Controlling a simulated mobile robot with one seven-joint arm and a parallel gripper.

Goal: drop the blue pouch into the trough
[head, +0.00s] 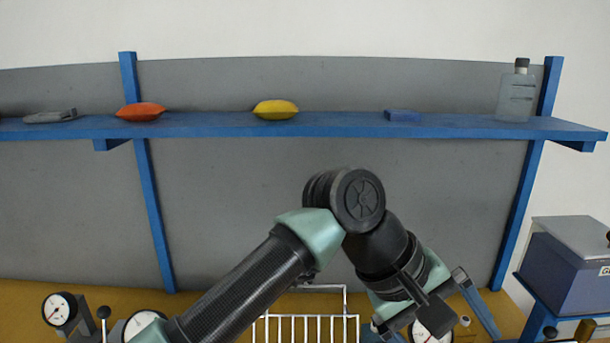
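No blue pouch can be made out for certain. A small flat blue item (402,115) lies on the blue shelf (330,125), right of centre; it looks like a block and I cannot tell if it is soft. An orange pouch (141,111) and a yellow pouch (275,109) lie further left on the shelf. No trough is clearly visible. My arm rises from the bottom left, bends at the middle and goes down at the lower right. Its fingertips do not show, so what they hold is hidden.
A grey bottle (516,92) stands at the shelf's right end, and a grey flat item (50,116) lies at its left. A white wire rack (305,328) and several gauges (59,309) are below. A lidded blue-grey box (565,270) stands at the right.

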